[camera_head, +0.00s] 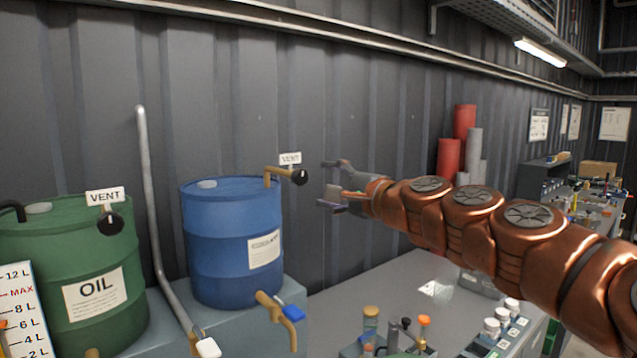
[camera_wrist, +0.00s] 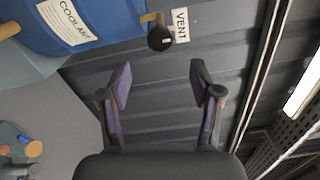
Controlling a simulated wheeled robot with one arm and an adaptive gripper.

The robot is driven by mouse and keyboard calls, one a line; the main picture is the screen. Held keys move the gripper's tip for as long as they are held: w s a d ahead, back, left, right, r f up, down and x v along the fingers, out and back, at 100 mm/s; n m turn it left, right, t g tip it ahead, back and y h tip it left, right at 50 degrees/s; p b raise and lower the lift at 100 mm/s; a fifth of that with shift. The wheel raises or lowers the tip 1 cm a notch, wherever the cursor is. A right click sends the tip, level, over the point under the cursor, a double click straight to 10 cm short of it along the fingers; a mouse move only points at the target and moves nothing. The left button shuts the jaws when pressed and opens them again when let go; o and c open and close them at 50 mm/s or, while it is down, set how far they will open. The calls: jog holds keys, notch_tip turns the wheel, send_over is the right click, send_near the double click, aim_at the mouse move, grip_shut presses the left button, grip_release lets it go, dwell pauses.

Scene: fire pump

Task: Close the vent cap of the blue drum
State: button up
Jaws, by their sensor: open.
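The blue drum (camera_head: 233,243) stands on a raised grey stand near the middle left of the head view. Its vent is a brass pipe with a black round cap (camera_head: 299,177) at the upper right, beside a VENT tag (camera_head: 290,158). In the wrist view the blue drum (camera_wrist: 100,22) carries a COOLANT label, and the black cap (camera_wrist: 160,38) sits at the top middle, ahead of the fingers. My gripper (camera_head: 330,184) is open and empty, a little to the right of the cap and apart from it.
A green OIL drum (camera_head: 84,255) with its own black vent cap (camera_head: 110,222) stands at the left. A grey pipe (camera_head: 150,200) rises between the drums. A brass tap with a blue handle (camera_head: 290,312) juts from the blue drum. Bottles (camera_head: 371,320) stand on the bench below my arm.

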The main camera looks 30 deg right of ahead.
jog(key=shift+s+d, duration=0.25)
jog(key=shift+s, duration=1.05)
jog(key=s+a+f+n+g+y, duration=0.1)
jog(key=s+a+f+n+g, duration=0.45)
jog(key=a+f, duration=0.55)
jog(key=s+a+f+n+g+y, duration=0.2)
jog(key=s+a+f+n+g, duration=0.4)
jog(key=a+f, duration=0.5)
jog(key=s+d+f+n+g+h, duration=0.3)
jog(key=s+f+g, duration=0.1)
jog(key=s+f, duration=0.4)
jog(key=s+d+f+n+g+h, duration=0.3)
jog(key=s+f, duration=0.5)
jog(key=s, duration=0.5)
jog(key=shift+d+g, duration=0.25)
jog(key=shift+g, duration=0.2)
